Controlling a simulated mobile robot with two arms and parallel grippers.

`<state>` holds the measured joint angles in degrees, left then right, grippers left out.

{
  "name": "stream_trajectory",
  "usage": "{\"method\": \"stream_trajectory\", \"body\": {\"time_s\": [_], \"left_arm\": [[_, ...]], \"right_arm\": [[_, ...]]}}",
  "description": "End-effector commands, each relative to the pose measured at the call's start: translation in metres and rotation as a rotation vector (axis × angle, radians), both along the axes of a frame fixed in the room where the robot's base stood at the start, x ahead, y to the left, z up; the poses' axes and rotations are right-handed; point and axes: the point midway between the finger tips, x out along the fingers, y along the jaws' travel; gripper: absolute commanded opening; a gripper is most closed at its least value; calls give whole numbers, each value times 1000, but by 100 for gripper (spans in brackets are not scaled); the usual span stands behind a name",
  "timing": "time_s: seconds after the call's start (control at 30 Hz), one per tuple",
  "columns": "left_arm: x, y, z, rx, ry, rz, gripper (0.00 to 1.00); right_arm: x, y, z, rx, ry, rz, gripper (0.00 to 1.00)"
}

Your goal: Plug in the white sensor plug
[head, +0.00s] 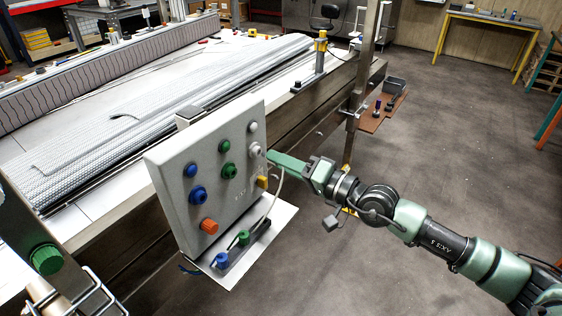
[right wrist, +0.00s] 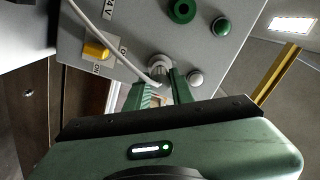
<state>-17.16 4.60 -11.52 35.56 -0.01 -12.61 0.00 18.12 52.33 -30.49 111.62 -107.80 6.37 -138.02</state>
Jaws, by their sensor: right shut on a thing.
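The grey control panel (head: 175,215) stands at the conveyor's near side, with a blue socket (head: 197,195), a green socket (head: 228,171) and a white socket position at its right. My right gripper (head: 270,155) is shut on the white sensor plug (right wrist: 160,68), right at the panel face by the white socket position. The plug's white cable (right wrist: 110,42) runs off up-left in the wrist view. The plug and fingers cover the socket, so I cannot tell how deep the plug sits. My left gripper is not in view.
A small white lamp (head: 253,127) sits above the white position. A yellow switch (head: 262,182) and orange knob (head: 209,226) are below. A blue plug (head: 222,259) and green plug (head: 243,237) stand on the ledge (head: 275,222).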

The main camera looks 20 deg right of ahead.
Motion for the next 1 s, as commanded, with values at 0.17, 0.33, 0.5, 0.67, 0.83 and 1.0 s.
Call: {"method": "stream_trajectory", "body": {"time_s": [0.17,0.33,0.5,0.67,0.83,1.0], "left_arm": [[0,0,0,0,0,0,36],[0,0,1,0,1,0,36],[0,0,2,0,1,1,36],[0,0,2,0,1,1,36],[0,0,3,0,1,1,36],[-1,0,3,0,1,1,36]], "right_arm": [[2,1,1,1,-1,0,0],[5,4,1,2,-1,0,0],[10,7,0,2,0,0,0],[13,10,1,2,0,0,0],[17,13,0,1,-1,0,0],[20,16,0,1,-1,1,0]]}}
